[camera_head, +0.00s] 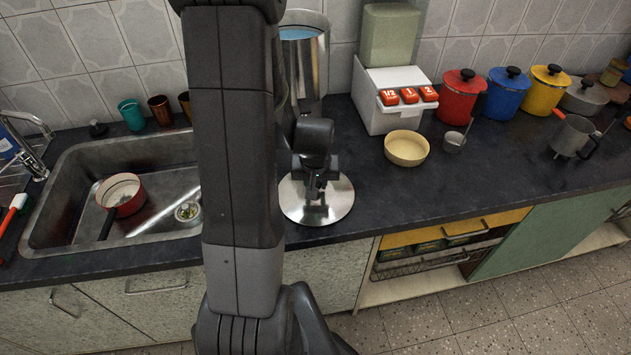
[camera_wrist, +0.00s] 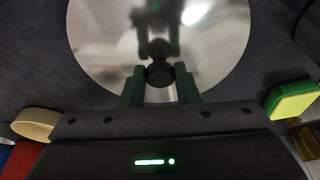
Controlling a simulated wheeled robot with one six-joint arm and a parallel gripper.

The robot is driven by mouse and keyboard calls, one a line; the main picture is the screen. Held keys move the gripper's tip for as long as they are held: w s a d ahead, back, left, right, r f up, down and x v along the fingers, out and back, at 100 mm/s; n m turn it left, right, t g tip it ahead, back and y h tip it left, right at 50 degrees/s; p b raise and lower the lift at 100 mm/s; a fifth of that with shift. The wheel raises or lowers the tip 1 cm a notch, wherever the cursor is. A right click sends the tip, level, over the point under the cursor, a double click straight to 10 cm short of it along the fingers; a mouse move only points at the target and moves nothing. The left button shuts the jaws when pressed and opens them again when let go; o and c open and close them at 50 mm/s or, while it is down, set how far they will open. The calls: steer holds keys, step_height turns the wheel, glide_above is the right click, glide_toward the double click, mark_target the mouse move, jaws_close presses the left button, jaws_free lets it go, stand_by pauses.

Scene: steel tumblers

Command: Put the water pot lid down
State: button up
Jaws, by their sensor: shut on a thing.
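The water pot lid (camera_head: 335,205) is a round, shiny steel disc over the dark counter near its front edge, right of the sink. It fills the upper middle of the wrist view (camera_wrist: 100,50), with a black knob at its centre. My gripper (camera_head: 315,190) is above the lid, its fingers shut on the knob; the fingers also show in the wrist view (camera_wrist: 160,78). The lid looks level. I cannot tell whether it touches the counter. The steel water pot (camera_head: 312,62) stands open at the wall behind, partly hidden by my arm.
A sink (camera_head: 60,190) with a red pan (camera_head: 122,195) lies left. A cream bowl (camera_head: 406,148) and a small steel cup (camera_head: 453,142) stand right of the lid, before a white dispenser (camera_head: 375,112). Red, blue and yellow canisters line the wall. Counter right of the lid is clear.

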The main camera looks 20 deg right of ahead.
steer(key=o, duration=1)
steer(key=shift+o, duration=0.2)
steer(key=shift+r+p, duration=0.3)
steer(key=shift+r, duration=0.1)
steer(key=v, duration=1.1)
steer(key=shift+r, duration=0.25)
